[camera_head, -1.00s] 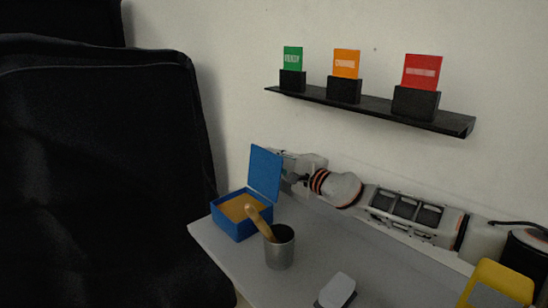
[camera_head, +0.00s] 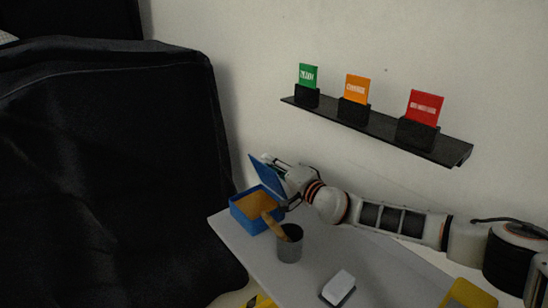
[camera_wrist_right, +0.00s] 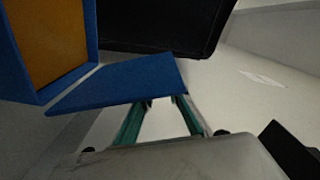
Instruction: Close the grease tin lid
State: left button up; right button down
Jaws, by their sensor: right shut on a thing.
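The blue grease tin (camera_head: 250,219) sits at the far left end of the grey table, with brown-orange grease (camera_head: 255,204) inside. Its blue lid (camera_head: 267,176) is partly open, tilted up at the tin's back right side. My right gripper (camera_head: 277,164) is behind the lid in the head view, its fingers partly hidden. In the right wrist view the lid (camera_wrist_right: 125,82) crosses the green fingertips (camera_wrist_right: 160,102), and the gripper is shut on it. The open tin (camera_wrist_right: 92,30) is at upper left there. My left gripper is not in view.
A grey metal cup (camera_head: 289,248) with a wooden-handled tool (camera_head: 274,226) stands just in front of the tin. A white and dark block (camera_head: 339,286) and a yellow object (camera_head: 468,294) are nearer. A black covered cart (camera_head: 110,170) stands left; a card shelf (camera_head: 380,128) is above.

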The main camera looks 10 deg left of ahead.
jog(key=shift+s+a, duration=0.1)
dwell(0.3)
jog(key=c, duration=2)
grip_release()
jog(key=shift+o, duration=0.2)
jog(key=v, duration=0.7)
jog(key=shift+s, duration=0.15)
